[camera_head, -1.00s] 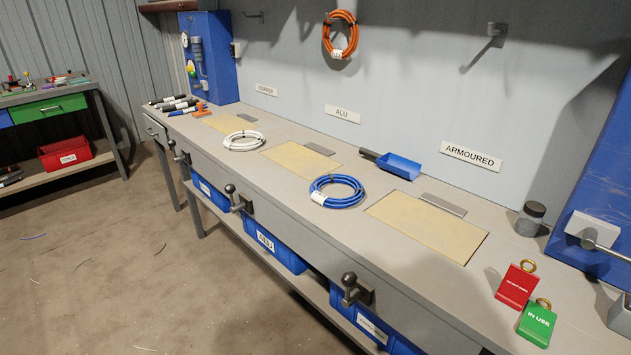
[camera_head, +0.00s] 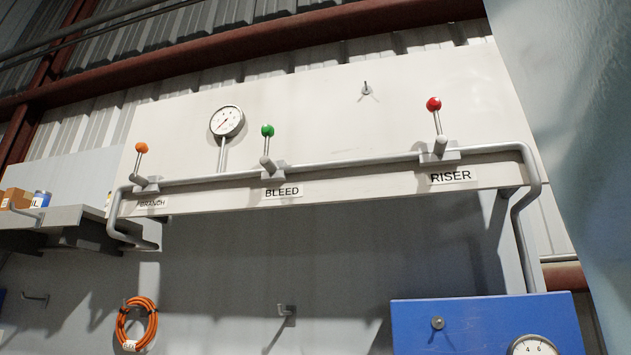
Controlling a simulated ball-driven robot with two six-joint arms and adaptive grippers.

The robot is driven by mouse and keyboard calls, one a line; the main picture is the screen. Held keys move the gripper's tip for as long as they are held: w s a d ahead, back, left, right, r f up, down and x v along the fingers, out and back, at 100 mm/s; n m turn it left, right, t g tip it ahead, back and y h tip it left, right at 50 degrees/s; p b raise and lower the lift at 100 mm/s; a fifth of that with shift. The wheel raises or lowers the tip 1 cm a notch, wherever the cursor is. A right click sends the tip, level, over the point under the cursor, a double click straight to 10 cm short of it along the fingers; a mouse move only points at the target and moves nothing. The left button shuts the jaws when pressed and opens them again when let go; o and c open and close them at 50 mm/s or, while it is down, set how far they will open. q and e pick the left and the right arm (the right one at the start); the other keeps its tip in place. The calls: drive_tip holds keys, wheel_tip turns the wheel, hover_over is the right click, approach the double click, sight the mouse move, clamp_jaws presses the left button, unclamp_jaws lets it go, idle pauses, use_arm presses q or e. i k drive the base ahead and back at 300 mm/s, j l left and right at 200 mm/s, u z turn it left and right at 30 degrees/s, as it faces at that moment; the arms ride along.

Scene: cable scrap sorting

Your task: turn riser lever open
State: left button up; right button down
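The riser lever (camera_head: 437,122) has a red ball knob on a thin metal rod and stands nearly upright, leaning slightly left. It sits on the pipe above the RISER label (camera_head: 451,177), at the right of the white panel. Neither of my grippers shows in the head view.
The bleed lever (camera_head: 267,145) has a green knob and the branch lever (camera_head: 141,160) an orange one. A pressure gauge (camera_head: 227,121) stands between them. A pipe (camera_head: 340,162) runs along the panel. Below are a blue cabinet (camera_head: 480,325), a wall hook (camera_head: 286,311) and an orange cable coil (camera_head: 122,325).

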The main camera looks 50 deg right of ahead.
sight(432, 105)
drive_tip(key=z, duration=0.45)
drive_tip(key=l+z, duration=0.15)
drive_tip(key=z, duration=0.75)
drive_tip(key=l+z, duration=0.15)
drive_tip(key=z, duration=0.3)
